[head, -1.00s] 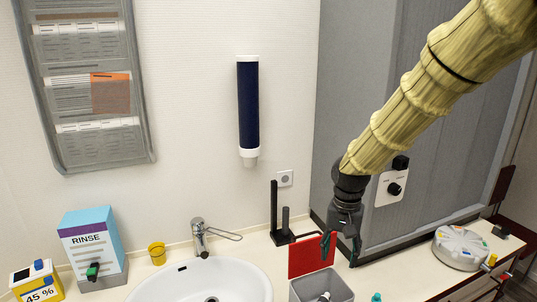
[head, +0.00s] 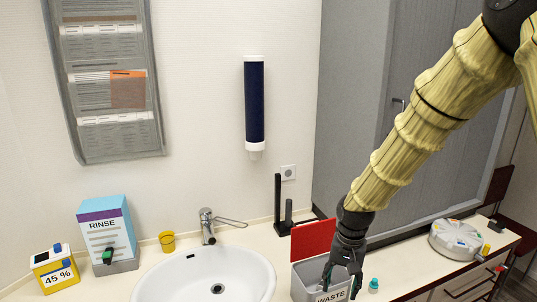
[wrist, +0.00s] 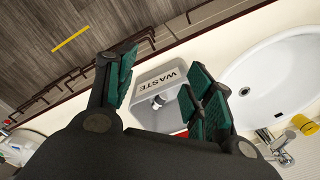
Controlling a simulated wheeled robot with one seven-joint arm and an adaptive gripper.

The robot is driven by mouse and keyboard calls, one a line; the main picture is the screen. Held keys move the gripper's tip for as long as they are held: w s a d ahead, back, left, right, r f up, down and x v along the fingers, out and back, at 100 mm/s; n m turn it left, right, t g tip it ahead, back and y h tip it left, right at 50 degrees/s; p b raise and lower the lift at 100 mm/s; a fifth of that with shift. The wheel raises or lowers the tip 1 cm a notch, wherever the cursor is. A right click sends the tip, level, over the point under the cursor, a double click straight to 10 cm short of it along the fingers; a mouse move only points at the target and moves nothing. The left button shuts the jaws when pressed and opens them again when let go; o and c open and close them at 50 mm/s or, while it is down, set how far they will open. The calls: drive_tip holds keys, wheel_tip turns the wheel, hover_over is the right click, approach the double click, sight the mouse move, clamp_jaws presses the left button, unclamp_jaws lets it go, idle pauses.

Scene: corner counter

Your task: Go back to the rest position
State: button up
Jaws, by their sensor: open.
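My gripper (head: 343,284) hangs from my yellow-sleeved arm above the right side of the grey waste bin (head: 305,276). Its green-padded fingers are spread and hold nothing. In the wrist view my open gripper (wrist: 160,100) frames the bin (wrist: 163,75), which bears the label WASTE. A small white and dark item (wrist: 158,101) lies inside the bin. In the head view my fingers hide part of the bin's opening and label.
A white sink (head: 205,275) with a faucet (head: 208,225) lies left of the bin. A RINSE box (head: 105,230), a yellow cup (head: 167,241) and a 45 % box (head: 55,268) stand further left. A small teal item (head: 373,285) and a round white device (head: 457,238) stand right.

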drive_tip(key=s+f+n+b, duration=0.1)
drive_tip(key=s+f+b, duration=0.2)
drive_tip(key=s+f, duration=0.7)
drive_tip(key=s+f+n+b, duration=0.1)
drive_tip(key=s+f+b, duration=0.25)
drive_tip(key=f, duration=1.15)
drive_tip(key=s+f+b, duration=0.3)
drive_tip(key=s+f, duration=0.5)
drive_tip(key=f, duration=0.5)
drive_tip(key=s+d+f+n+b, duration=0.1)
drive_tip(key=s+f, duration=0.3)
drive_tip(key=s, duration=0.3)
drive_tip(key=s+d+f+n+b, duration=0.1)
drive_tip(key=s+d+f+b, duration=0.1)
drive_tip(key=s+f, duration=0.3)
drive_tip(key=shift+s+d+f, duration=0.2)
drive_tip(key=shift+s+d, duration=0.05)
drive_tip(key=shift+s, duration=0.75)
